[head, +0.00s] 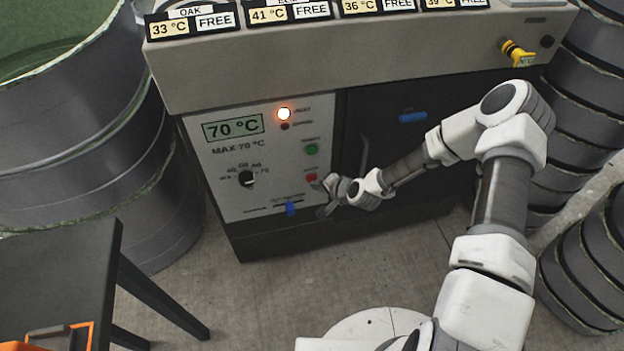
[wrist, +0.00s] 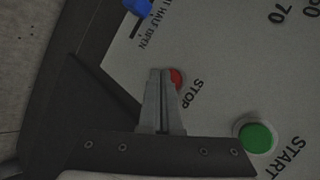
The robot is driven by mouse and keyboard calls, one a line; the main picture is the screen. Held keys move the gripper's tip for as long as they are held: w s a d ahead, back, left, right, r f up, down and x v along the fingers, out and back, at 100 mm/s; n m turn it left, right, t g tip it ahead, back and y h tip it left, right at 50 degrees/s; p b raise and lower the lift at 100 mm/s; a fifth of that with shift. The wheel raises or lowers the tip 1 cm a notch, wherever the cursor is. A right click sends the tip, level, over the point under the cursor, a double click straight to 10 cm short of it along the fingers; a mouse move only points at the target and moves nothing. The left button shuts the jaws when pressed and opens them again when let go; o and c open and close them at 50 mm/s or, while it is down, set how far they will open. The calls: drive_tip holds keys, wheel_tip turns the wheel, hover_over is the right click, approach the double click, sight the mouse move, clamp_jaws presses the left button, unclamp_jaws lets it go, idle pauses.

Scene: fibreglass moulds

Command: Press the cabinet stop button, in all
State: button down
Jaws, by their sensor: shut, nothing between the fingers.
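The cabinet's control panel (head: 232,150) is pale grey, with a display reading 70 °C. The red stop button (head: 311,178) sits low on its right side, below the green start button (head: 311,150). My gripper (head: 318,184) is shut and empty, with its tips at the stop button. In the wrist view the shut fingers (wrist: 160,80) partly cover the red button (wrist: 177,79), marked STOP. I cannot tell whether the tips touch it. The green button (wrist: 257,137), marked START, is clear of the fingers.
A lit orange lamp (head: 284,114), a dial (head: 246,178) and a blue slider (head: 291,208) are also on the panel. A dark door with a blue handle (head: 412,117) is to the right. Large drums (head: 80,150) stand left, a dark table (head: 60,270) at front left.

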drive_tip(key=shift+w+a, duration=0.1)
drive_tip(key=shift+w, duration=0.3)
drive_tip(key=shift+s, duration=0.15)
idle(0.5)
drive_tip(key=shift+s+d, duration=0.25)
drive_tip(key=shift+s, duration=0.4)
drive_tip(key=shift+s+d, duration=0.25)
drive_tip(key=shift+s, duration=0.55)
drive_tip(key=shift+s+d, duration=0.2)
drive_tip(key=shift+s, duration=0.6)
drive_tip(key=shift+s+d, duration=0.25)
drive_tip(key=shift+s, duration=0.55)
drive_tip(key=shift+r, duration=0.1)
